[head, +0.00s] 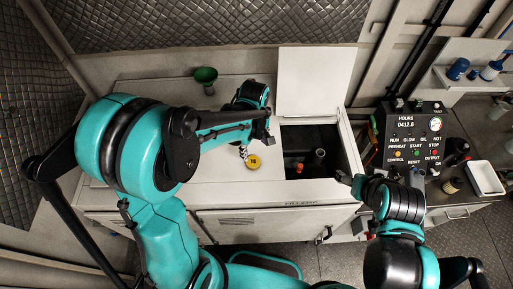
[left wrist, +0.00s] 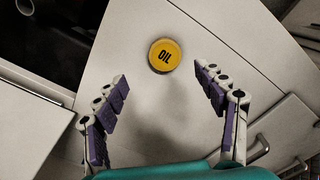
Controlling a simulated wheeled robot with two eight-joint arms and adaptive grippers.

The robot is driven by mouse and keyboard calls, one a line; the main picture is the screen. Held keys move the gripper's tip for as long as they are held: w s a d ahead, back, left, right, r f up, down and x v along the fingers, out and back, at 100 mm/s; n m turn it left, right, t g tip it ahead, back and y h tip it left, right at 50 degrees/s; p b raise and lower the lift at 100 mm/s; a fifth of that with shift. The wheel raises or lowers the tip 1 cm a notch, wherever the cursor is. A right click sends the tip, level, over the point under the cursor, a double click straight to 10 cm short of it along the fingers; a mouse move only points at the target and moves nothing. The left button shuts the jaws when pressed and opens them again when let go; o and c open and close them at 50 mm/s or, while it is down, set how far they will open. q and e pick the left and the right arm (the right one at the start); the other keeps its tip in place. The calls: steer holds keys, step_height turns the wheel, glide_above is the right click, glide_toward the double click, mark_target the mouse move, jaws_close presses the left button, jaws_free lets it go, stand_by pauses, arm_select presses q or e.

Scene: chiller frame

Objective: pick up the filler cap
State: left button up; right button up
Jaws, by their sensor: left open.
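The filler cap is a round yellow cap (head: 254,161) lying on the white cabinet top, left of the open hatch. My left gripper (head: 244,152) is above the top close beside the cap. In the left wrist view its purple-padded fingers (left wrist: 160,76) are spread wide and empty, with the cap just beyond the tips, roughly between them. My right gripper (head: 345,179) is at the hatch's right edge, small and dark; its jaw state is unclear.
The open hatch (head: 340,160) has a raised white lid (head: 315,82) behind it and dark parts inside. A green funnel (head: 205,75) stands at the back left. A control panel (head: 412,128) and white tray (head: 487,179) are at right. The cabinet top around the cap is mostly clear.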

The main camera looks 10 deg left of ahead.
mark_target(253, 161)
arm_select(q)
steer(key=f, duration=0.7)
steer(key=shift+s+a+f, duration=0.25)
steer(key=shift+s+f, duration=0.05)
steer(key=shift+s, duration=0.05)
steer(key=c, duration=1)
